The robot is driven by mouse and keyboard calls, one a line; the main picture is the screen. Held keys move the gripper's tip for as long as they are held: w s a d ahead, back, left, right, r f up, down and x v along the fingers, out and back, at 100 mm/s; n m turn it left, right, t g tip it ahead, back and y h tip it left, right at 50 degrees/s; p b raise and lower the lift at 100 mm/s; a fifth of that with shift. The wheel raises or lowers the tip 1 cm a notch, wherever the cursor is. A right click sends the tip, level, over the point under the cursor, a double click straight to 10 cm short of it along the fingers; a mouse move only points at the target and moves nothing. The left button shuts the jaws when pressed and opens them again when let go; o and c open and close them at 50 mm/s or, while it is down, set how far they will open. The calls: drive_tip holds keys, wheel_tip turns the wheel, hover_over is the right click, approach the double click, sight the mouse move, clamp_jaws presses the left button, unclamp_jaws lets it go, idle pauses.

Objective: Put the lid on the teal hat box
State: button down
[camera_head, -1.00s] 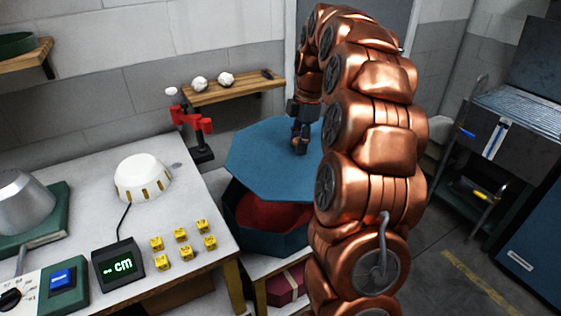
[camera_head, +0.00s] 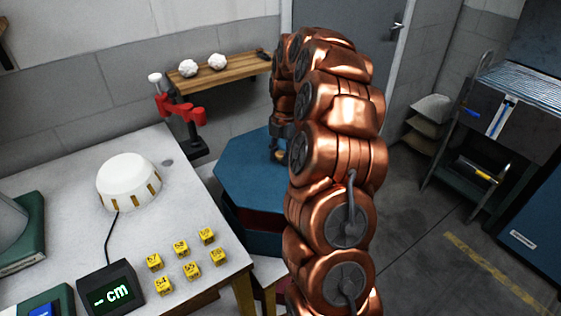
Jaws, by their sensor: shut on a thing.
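The blue octagonal lid (camera_head: 240,175) lies over the teal hat box (camera_head: 250,225), just right of the white table. A thin band of red shows between the lid's near edge and the box wall, so a gap seems to remain there; I cannot tell whether the far side touches. My gripper (camera_head: 280,155) is shut on the lid's top near its middle, partly hidden behind my copper arm. The arm also hides the right part of the lid and box.
The white table (camera_head: 195,255) holds a white dome (camera_head: 128,181), several yellow number cubes (camera_head: 185,262) and a display (camera_head: 110,289). A red clamp-like tool (camera_head: 180,107) stands at the table's back corner. A wooden shelf (camera_head: 235,70) is on the wall behind. Open floor lies to the right.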

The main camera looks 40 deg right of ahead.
drive_tip(key=shift+f+n, duration=0.3)
drive_tip(key=shift+f, duration=0.3)
drive_tip(key=shift+s+f, duration=0.15)
drive_tip(key=shift+f, duration=1.75)
drive_tip(key=shift+f+b, duration=0.9)
drive_tip(key=shift+f, duration=1.3)
drive_tip(key=shift+f, duration=0.35)
drive_tip(key=c, duration=0.7)
unclamp_jaws()
drive_tip(key=shift+r, duration=0.1)
